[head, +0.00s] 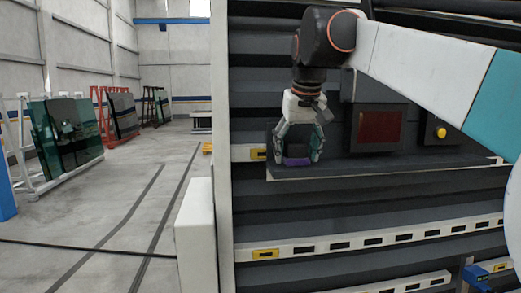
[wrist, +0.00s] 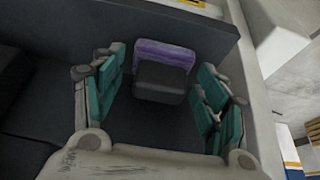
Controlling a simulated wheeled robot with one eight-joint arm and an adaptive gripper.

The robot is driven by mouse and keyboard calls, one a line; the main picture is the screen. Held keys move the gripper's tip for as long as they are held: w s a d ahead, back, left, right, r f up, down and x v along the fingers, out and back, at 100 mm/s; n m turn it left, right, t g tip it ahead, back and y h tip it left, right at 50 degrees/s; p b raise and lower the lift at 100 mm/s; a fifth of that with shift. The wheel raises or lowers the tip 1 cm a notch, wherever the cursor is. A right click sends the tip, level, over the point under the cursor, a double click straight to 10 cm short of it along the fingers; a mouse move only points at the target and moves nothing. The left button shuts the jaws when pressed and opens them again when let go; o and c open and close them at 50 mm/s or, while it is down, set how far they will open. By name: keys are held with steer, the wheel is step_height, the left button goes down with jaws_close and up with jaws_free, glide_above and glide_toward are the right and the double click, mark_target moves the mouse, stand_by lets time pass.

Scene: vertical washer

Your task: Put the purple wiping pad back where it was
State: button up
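The purple wiping pad (head: 297,162) rests on the dark ledge (head: 350,171) of the washer, near its left end. In the wrist view the pad (wrist: 166,53) shows a purple band and a dark grey block. My gripper (head: 297,148) points down at the ledge, with one teal-padded finger on each side of the pad. In the wrist view my gripper (wrist: 163,62) is spread open. The pad sits between or just beyond the fingertips, with small gaps visible on both sides. Exact fingertip height is hard to tell.
A control box with a dark red screen (head: 379,127) and a yellow button (head: 441,132) stand right of my gripper. A white post (head: 222,150) edges the washer on the left. Slotted white rails (head: 370,240) run below. Glass racks (head: 65,135) stand far left; the floor there is open.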

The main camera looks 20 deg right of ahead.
steer(key=shift+s+r, duration=0.1)
steer(key=shift+s, duration=0.05)
steer(key=v, duration=1.2)
